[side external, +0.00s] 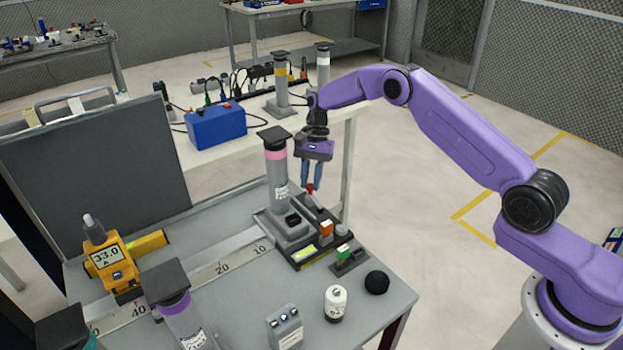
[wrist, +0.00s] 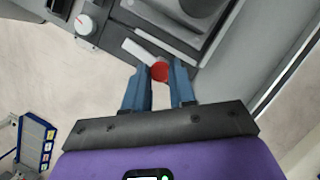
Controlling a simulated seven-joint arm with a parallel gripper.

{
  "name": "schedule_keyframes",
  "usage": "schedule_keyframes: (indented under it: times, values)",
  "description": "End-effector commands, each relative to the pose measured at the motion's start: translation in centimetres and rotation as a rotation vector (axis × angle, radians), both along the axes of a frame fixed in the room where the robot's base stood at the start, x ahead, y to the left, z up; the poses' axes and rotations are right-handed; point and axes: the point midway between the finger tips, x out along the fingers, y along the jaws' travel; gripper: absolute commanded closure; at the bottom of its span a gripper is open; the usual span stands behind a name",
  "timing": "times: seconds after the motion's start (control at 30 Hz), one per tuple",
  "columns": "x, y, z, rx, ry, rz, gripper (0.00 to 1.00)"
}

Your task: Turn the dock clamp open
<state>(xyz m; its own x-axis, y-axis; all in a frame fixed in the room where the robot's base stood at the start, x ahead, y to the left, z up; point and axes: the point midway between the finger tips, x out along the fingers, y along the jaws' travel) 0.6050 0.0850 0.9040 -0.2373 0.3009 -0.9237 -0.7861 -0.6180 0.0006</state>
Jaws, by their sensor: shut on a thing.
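The dock (side external: 293,250) is a dark grey base on the table, with an orange block and a yellow label on its front. A grey column with a pink band (side external: 277,180) stands upright on it. The clamp's red knob (side external: 310,187) is at the dock's back right; in the wrist view the knob (wrist: 160,71) sits at the end of a pale lever (wrist: 138,52). My gripper (side external: 312,186) comes down from above, with its blue fingers shut on the red knob. The fingers partly hide the knob's sides.
A purple-banded column (side external: 175,305) and a yellow meter (side external: 108,262) are at left. A blue box (side external: 216,126) is behind.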

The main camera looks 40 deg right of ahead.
Motion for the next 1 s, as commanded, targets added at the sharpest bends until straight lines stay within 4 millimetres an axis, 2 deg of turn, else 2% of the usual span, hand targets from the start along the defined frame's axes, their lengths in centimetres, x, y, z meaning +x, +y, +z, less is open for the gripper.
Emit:
schedule_keyframes:
  times: [0.3, 0.83, 0.87, 0.9, 0.93, 1.0]
  values:
    - [0.11, -0.08, 0.01, -0.001, -0.002, 0.113, 1.00]
    - [0.12, -0.07, 0.03, -0.002, -0.001, 0.135, 1.00]
    - [0.12, -0.07, 0.03, -0.001, -0.002, 0.135, 0.69]
    - [0.12, -0.07, 0.03, -0.001, -0.002, 0.134, 0.56]
    - [0.12, -0.07, 0.02, -0.001, -0.002, 0.134, 0.50]
    - [0.12, -0.04, 0.02, -0.001, -0.002, 0.134, 0.50]
